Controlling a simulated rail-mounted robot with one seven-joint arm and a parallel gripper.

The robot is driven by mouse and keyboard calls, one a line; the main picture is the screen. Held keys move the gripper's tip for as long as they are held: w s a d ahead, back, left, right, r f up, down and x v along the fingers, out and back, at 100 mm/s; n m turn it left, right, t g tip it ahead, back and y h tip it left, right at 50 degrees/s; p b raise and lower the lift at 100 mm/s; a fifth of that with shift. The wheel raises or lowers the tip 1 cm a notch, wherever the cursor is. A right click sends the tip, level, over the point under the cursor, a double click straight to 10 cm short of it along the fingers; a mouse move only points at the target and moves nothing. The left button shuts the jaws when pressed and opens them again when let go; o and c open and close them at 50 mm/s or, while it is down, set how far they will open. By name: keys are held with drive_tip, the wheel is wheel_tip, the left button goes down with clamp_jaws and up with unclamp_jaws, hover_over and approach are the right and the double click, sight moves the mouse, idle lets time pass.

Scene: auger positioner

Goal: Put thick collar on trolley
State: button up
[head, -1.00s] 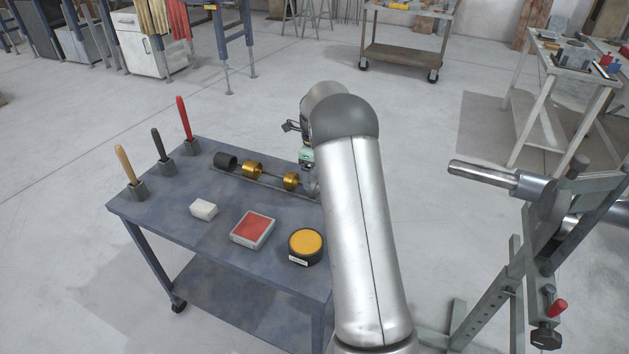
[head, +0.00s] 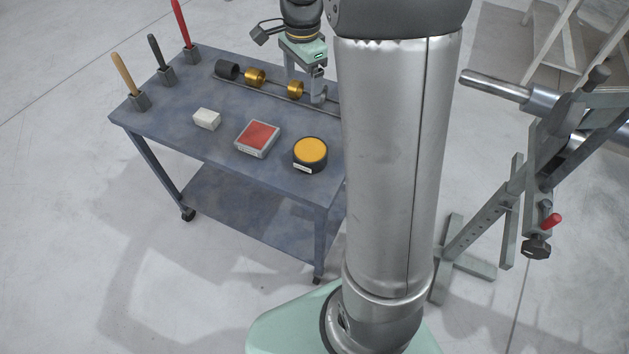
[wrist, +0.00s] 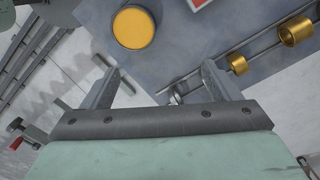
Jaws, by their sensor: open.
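The trolley (head: 190,120) is a blue-grey table with a lower shelf. A rail along its back edge carries a black collar (head: 227,70), a wider gold collar (head: 255,78), a narrower gold collar (head: 295,90) and a silver piece (head: 319,97) at the right. I cannot tell which one is the thick collar. My gripper (head: 304,80) is open and empty above the rail's right part. In the wrist view, the rail passes ahead of my spread fingers (wrist: 158,78). The wider gold collar (wrist: 297,30) and the narrower one (wrist: 237,64) lie right of them.
Three upright handled tools (head: 160,62) stand at the trolley's left. A white block (head: 207,119), red-topped box (head: 257,138) and round yellow-topped tin (head: 310,153) lie in front of the rail. A metal stand with a bare shaft (head: 497,86) is at the right.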

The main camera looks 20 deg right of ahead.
drive_tip(key=s+a+f+n, duration=0.2)
drive_tip(key=s+a+n, duration=0.2)
drive_tip(key=s+n, duration=0.4)
drive_tip(key=s+a+f+n, duration=0.2)
drive_tip(key=s+n, duration=0.6)
drive_tip(key=s, duration=0.8)
drive_tip(key=shift+s+a+f, duration=0.2)
drive_tip(key=shift+s+a, duration=0.1)
drive_tip(key=shift+a, duration=0.95)
